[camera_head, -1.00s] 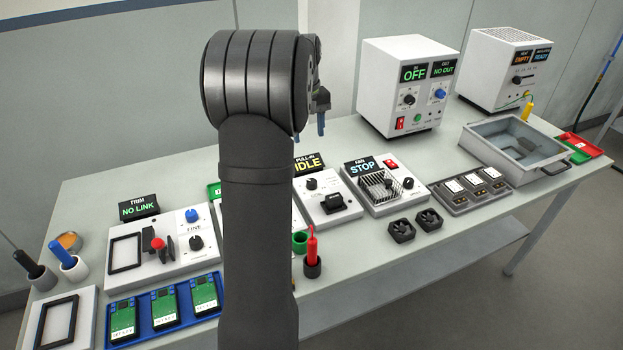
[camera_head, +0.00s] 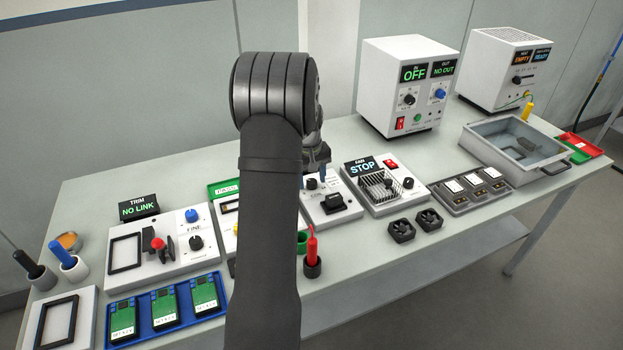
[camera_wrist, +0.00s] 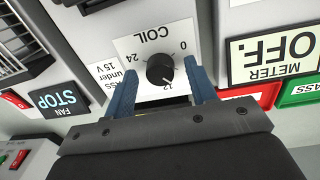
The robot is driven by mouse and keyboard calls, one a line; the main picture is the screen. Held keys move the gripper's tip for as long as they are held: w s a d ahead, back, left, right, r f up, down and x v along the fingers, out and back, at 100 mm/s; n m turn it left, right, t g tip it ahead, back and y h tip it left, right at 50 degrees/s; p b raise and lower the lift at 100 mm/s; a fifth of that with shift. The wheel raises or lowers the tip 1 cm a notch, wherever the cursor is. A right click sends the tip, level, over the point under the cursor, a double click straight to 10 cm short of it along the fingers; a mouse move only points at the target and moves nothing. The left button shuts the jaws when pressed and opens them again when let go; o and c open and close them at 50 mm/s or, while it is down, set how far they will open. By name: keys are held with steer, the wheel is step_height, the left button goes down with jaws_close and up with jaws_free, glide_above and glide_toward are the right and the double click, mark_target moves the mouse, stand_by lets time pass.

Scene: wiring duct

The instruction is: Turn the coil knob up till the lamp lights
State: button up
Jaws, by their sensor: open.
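The black coil knob (camera_wrist: 159,68) sits on a white plate marked COIL, with 0, 12 and 24 around it, upside down in the wrist view. Its pointer direction is hard to read. My gripper (camera_wrist: 158,76) is open, with its two blue fingers on either side of the knob. I cannot tell whether they touch it. In the head view my gripper (camera_head: 315,173) is down at the coil panel (camera_head: 342,217), at the small dark knob (camera_head: 312,184). The PULL-IN display is hidden behind my arm. I cannot make out a lit lamp.
The FAN panel (camera_head: 408,197) with its STOP display stands just right of the coil panel. A METER display reading OFF (camera_wrist: 276,50) shows in the wrist view. A red probe (camera_head: 312,246) stands in a holder in front. The TRIM panel (camera_head: 165,262) is at left.

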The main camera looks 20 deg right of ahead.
steer(key=shift+f, duration=0.2)
steer(key=shift+c, duration=0.4)
steer(key=c, duration=0.9)
steer(key=shift+m, duration=0.4)
steer(key=shift+w+m, duration=0.1)
steer(key=shift+m, duration=2.7)
